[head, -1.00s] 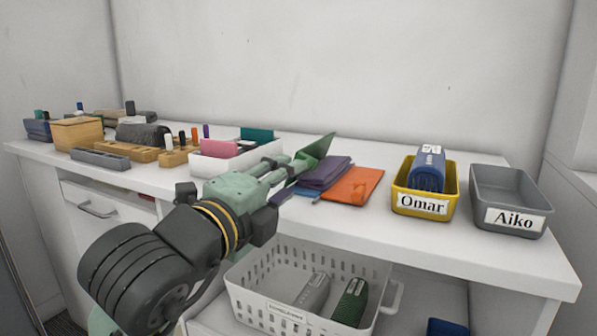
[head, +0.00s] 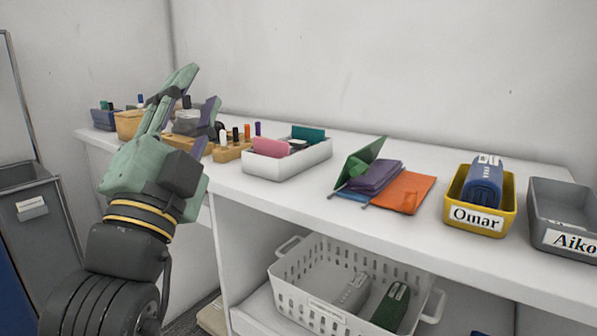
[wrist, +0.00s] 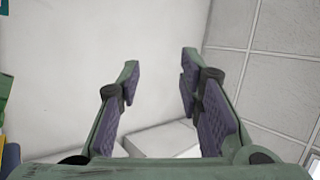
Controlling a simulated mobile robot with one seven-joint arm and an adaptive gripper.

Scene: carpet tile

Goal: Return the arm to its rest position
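My gripper (head: 198,105) is raised at the left of the head view, in front of the left part of the counter, with its fingers pointing up. In the wrist view my gripper (wrist: 157,85) shows two fingers with purple pads set well apart and nothing between them. Beyond the fingers are a plain pale wall and a white surface. My arm reaches up from the lower left of the head view and touches nothing that I can see.
The white counter (head: 300,195) holds a white tray (head: 285,165), coloured pouches (head: 375,178), a yellow bin (head: 474,222) marked Omar with a blue item (head: 484,184), and a grey Aiko bin (head: 566,212). A white basket (head: 300,280) sits below. A grey bin (head: 40,230) stands left.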

